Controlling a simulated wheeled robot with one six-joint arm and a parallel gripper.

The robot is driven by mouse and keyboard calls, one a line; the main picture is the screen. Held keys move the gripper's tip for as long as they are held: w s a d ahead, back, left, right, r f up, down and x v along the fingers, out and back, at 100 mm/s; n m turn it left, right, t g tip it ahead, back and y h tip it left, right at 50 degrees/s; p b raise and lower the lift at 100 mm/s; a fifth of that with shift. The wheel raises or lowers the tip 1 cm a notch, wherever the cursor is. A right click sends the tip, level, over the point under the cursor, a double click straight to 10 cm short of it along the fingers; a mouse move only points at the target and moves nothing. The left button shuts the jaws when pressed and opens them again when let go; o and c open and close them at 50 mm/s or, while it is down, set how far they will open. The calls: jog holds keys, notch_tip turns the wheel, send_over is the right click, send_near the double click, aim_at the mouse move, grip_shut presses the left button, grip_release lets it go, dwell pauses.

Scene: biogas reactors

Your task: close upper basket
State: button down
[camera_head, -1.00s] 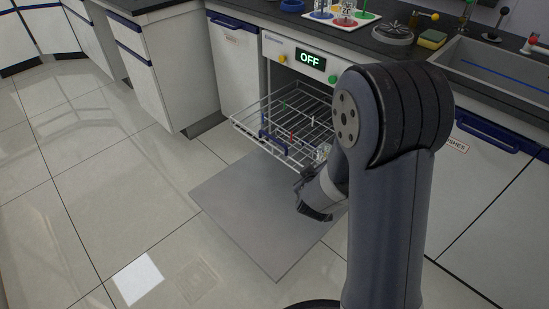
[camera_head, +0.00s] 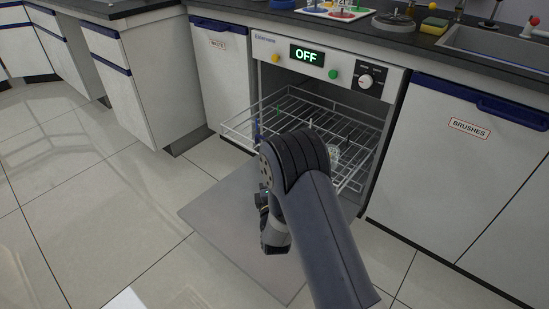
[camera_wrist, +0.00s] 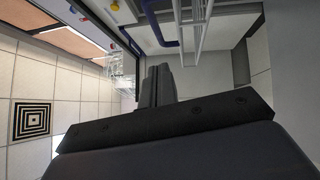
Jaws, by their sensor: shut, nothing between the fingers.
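The upper basket (camera_head: 245,125) is a white wire rack. It is pulled out of the dishwasher (camera_head: 330,55) over the lowered grey door (camera_head: 228,212). Clear glassware stands near its right side, and my arm covers part of its front. In the wrist view, white wire bars (camera_wrist: 201,22) show at the top, beside a blue bar. My gripper (camera_wrist: 158,84) is shut and empty, with its fingers pressed together. The bars are above and to the right of the fingertips, with no contact visible. In the head view my arm mostly hides the gripper, low in front of the basket.
A BRUSHES cupboard (camera_head: 460,160) closes off the right, and a WASTE cupboard (camera_head: 222,75) stands at left. The tiled floor (camera_head: 90,190) at left is clear.

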jog(key=w+d+r+b, duration=0.1)
jog(key=w+b, duration=0.2)
jog(key=w, duration=0.5)
jog(key=shift+w+d+r, duration=0.3)
jog(key=shift+w+d, duration=0.05)
jog(key=shift+w, duration=0.05)
jog(key=shift+w, duration=0.1)
